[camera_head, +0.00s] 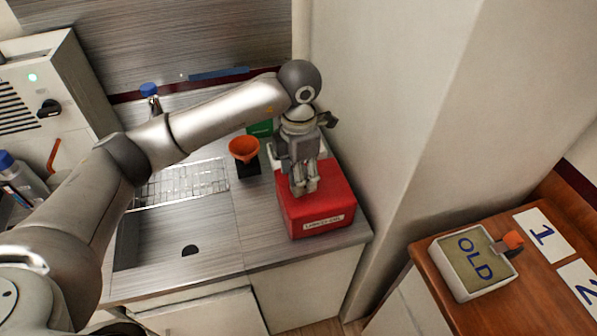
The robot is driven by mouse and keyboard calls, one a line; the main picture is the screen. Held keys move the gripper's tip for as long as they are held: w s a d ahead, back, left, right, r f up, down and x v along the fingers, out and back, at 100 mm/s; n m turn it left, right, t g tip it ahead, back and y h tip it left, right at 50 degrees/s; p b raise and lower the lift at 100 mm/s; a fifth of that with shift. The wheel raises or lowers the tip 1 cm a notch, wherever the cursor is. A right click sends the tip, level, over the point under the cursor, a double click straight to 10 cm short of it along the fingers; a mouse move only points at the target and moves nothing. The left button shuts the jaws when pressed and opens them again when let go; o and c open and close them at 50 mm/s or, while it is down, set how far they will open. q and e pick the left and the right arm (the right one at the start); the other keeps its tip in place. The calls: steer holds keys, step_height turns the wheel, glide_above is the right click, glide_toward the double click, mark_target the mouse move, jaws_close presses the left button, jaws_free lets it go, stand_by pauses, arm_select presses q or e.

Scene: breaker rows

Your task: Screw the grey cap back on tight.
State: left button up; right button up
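A red canister (318,212) with a white label stands near the right front of the grey counter. My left arm reaches in from the left, and my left gripper (305,188) points down over the top of the canister. Its two fingers are close together in front of the canister's upper face. I cannot make out a grey cap; the gripper covers part of the canister's top, and I cannot tell whether anything is between the fingers. My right gripper is not in view.
An orange funnel (244,149) on a black stand and a green box (261,128) are left of and behind the canister. A wall rises close on the right. A wooden side table (437,296) holds a tray marked OLD (452,264) and number cards.

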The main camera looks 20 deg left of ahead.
arm_select(q)
steer(key=shift+o, duration=0.7)
step_height(320, 180, up, 12)
stand_by(0.4)
